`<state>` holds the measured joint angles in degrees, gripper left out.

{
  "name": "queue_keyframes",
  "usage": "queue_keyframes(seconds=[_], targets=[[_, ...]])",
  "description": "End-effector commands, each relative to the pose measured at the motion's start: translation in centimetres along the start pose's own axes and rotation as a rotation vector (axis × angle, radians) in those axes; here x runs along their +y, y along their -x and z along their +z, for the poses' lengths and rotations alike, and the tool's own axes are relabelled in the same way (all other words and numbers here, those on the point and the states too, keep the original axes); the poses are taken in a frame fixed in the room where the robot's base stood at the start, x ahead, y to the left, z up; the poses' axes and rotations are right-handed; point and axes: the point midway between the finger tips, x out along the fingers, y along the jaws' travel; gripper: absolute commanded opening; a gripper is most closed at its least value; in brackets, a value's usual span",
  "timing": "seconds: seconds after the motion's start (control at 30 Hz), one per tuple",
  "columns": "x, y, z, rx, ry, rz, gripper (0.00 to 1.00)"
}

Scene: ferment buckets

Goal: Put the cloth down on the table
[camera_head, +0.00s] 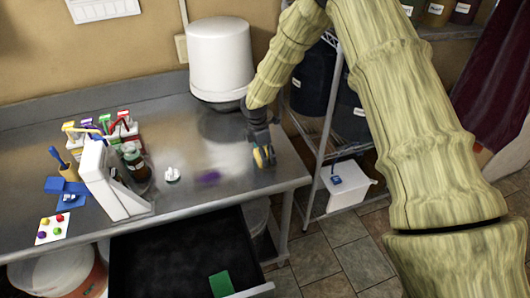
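My gripper (263,157) is at the right end of the steel table (185,215), low over its surface near the right edge. A small yellow and dark blue shape shows at its tip; I cannot tell whether this is the fingers or something held. No cloth can be made out for certain. A flat green piece (221,284) lies in the open dark drawer (165,262) below the tabletop; its material is unclear. A blurred purple patch (208,177) is on the tabletop left of my gripper.
A white cylindrical container (221,60) stands behind my gripper. Left are a white upright box (112,182), a brown bottle (136,162), a rack of coloured-capped items (105,130) and a card with coloured dots (52,229). A wire shelf (327,130) stands right. The table's front middle is clear.

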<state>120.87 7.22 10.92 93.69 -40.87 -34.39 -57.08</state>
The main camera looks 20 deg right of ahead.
Motion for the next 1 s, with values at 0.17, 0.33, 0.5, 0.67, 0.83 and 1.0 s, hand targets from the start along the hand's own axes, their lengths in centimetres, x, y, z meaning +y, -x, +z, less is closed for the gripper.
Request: queue_keyframes(seconds=[0.17,0.33,0.5,0.67,0.83,1.0], targets=[[0.0,0.0,0.0,0.0,0.0,0.0,1.0],[0.0,0.0,0.0,0.0,0.0,0.0,1.0],[0.0,0.4,0.1,0.0,0.0,0.001,1.0],[0.1,1.7,0.0,0.0,-0.001,0.003,1.0],[0.1,3.9,0.0,0.0,0.0,0.003,1.0],[0.1,6.4,0.0,0.0,0.0,0.004,1.0]])
